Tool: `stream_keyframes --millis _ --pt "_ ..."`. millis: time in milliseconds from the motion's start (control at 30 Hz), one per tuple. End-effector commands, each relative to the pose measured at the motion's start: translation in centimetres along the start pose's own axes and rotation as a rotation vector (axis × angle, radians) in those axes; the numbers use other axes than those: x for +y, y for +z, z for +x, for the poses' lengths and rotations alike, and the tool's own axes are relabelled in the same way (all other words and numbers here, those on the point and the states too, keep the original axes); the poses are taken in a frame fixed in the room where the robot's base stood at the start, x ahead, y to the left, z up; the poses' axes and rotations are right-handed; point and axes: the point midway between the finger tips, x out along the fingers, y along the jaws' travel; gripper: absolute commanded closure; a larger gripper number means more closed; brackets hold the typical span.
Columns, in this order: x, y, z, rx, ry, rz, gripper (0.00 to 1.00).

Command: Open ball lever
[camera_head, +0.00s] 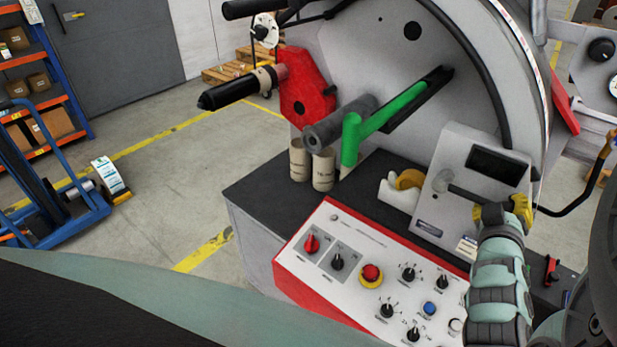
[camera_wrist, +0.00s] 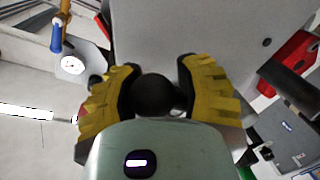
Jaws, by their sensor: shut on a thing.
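The ball lever (camera_head: 461,192) is on the front of the grey box-shaped unit with a dark display, at the right of the head view. My gripper (camera_head: 504,211) has yellow fingers and is shut around the lever's ball end. In the wrist view the black ball (camera_wrist: 155,95) sits between the two yellow fingers. The fingers mostly hide the ball in the head view.
The red and white control panel (camera_head: 372,270) with knobs lies just left of my arm. A yellow tape roll (camera_head: 410,179) sits beside the display unit (camera_head: 484,163). A green bar (camera_head: 351,140) and a grey roller (camera_head: 340,122) stick out further left.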

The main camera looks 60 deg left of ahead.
Motion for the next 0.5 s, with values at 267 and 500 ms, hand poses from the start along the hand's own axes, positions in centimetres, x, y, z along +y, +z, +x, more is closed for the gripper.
stream_keyframes --millis 267,500 --pt "1.3 -3.6 -0.2 -0.014 -0.013 -0.226 1.00" --pt "1.9 -5.2 -0.2 -0.044 -0.017 -0.375 1.00"
